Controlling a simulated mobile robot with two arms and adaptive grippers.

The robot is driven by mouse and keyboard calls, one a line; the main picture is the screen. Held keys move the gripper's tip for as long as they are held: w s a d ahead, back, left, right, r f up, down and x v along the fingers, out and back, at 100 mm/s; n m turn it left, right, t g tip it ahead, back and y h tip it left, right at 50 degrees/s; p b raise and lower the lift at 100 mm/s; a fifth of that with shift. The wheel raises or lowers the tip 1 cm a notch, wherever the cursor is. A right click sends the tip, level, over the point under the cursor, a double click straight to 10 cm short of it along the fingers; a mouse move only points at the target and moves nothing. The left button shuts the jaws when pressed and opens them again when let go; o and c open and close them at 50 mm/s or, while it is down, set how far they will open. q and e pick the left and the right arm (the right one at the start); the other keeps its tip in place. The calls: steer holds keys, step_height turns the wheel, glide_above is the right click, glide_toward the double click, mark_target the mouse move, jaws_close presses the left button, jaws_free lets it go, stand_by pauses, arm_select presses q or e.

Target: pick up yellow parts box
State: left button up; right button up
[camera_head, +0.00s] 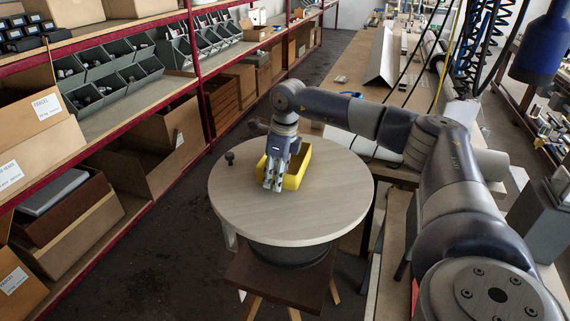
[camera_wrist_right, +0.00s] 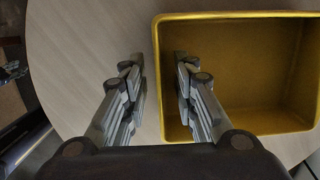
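The yellow parts box (camera_head: 293,182) stands upright on the round wooden table. It is open at the top and looks empty in the right wrist view (camera_wrist_right: 240,75). My right gripper (camera_head: 273,184) points down at the box's left side and hides part of it in the head view. In the right wrist view, my right gripper (camera_wrist_right: 160,74) is open. I see a gap on both sides of the wall. My left gripper is not in view.
The round table (camera_head: 240,215) is mostly clear around the box. A small dark knob (camera_head: 229,157) stands at its left edge. Shelves with cardboard boxes (camera_head: 60,215) and grey bins line the left. A workbench (camera_head: 350,85) with metal profiles is behind and to the right.

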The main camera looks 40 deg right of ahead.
jaws_close()
steer(key=shift+r, duration=0.15)
